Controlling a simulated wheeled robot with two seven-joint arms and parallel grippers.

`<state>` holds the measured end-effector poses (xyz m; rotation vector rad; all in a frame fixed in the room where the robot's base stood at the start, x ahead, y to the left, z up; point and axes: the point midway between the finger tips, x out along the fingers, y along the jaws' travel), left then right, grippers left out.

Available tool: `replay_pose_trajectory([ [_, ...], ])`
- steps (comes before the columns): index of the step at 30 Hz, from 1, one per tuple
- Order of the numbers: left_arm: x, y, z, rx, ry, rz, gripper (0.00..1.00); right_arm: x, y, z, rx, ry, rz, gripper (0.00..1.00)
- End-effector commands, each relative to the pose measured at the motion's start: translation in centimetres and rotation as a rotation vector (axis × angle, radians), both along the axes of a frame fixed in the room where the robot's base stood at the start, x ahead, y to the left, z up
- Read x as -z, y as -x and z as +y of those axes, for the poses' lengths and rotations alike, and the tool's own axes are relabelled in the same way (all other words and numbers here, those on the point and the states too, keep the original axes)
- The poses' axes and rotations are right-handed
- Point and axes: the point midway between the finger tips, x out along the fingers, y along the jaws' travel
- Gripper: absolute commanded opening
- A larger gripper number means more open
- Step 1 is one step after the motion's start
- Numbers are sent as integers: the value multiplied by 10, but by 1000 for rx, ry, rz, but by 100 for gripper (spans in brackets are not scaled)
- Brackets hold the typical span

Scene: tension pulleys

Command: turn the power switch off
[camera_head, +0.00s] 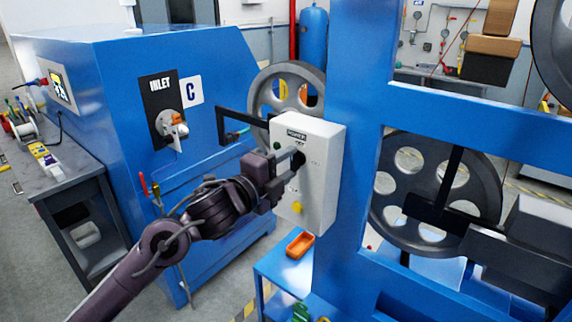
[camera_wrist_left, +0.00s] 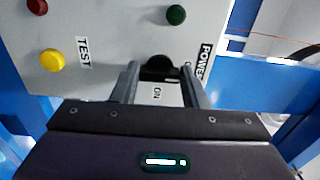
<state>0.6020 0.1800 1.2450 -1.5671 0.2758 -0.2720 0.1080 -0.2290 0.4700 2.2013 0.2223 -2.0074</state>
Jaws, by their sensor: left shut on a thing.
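The power switch is a black knob (camera_wrist_left: 158,68) on a pale control box (camera_head: 322,165), under a POWER label (camera_head: 296,134). In the left wrist view an ON label (camera_wrist_left: 157,93) lies just beside the knob, on the gripper's side, and another label is mostly hidden by a finger. My left gripper (camera_head: 294,157) reaches the box from the left. Its two fingers (camera_wrist_left: 160,82) stand on either side of the knob and are shut on it. The knob's exact pointer angle is hard to tell. My right gripper is not in view.
The box carries a green lamp (camera_wrist_left: 176,15), a yellow button (camera_wrist_left: 52,60) by a TEST label and a red button (camera_wrist_left: 37,6). It is fixed to a blue frame (camera_head: 358,110) with large pulleys (camera_head: 436,190). A blue inlet machine (camera_head: 225,75) stands left.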

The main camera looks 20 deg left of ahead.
Motion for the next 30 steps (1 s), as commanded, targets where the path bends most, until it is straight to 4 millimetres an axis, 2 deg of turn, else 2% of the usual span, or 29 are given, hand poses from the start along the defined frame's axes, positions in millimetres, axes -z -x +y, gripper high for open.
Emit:
replay_pose_trajectory([
  [7, 1, 0, 0, 0, 2, 3, 17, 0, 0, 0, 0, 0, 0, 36],
  [8, 1, 0, 0, -1, 2, 3, 41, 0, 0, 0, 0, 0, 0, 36],
  [13, 1, 0, 0, 0, 2, 2, 62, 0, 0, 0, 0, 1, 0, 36],
  [23, 2, 3, 2, -1, 1, 1, 62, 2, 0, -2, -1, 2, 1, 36],
  [30, 6, 38, 15, -2, -3, 3, 62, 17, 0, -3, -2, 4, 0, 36],
])
